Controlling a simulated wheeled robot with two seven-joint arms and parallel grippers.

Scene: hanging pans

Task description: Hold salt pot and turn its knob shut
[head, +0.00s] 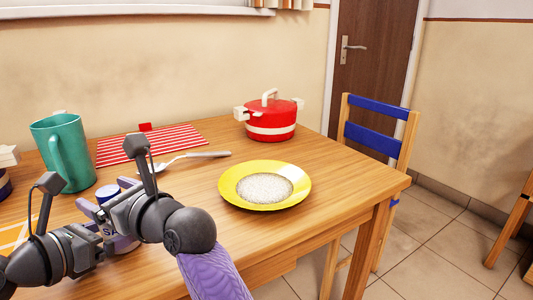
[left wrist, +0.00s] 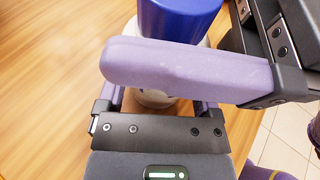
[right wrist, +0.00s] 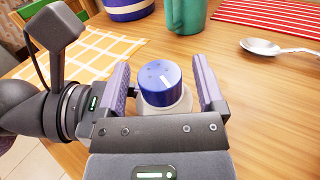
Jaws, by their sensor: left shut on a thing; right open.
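The salt pot has a white body (head: 121,249) and a blue knob (head: 107,193) on top. It stands upright at the table's near left, mostly hidden by my grippers in the head view. My left gripper (head: 108,243) is shut on the body, low down; the left wrist view shows the blue knob (left wrist: 180,14) above. My right gripper (head: 108,218) is open at knob height. In the right wrist view the knob (right wrist: 163,86), with a white mark on top, lies between its two purple fingers (right wrist: 163,92), with small gaps visible.
A teal jug (head: 70,150) stands behind the pot. A red striped mat (head: 180,138), a spoon (head: 190,157), a yellow plate (head: 300,184) of white grains and a red pot (head: 272,113) are further along the table (head: 340,175). A yellow checked cloth (right wrist: 85,50) lies beside.

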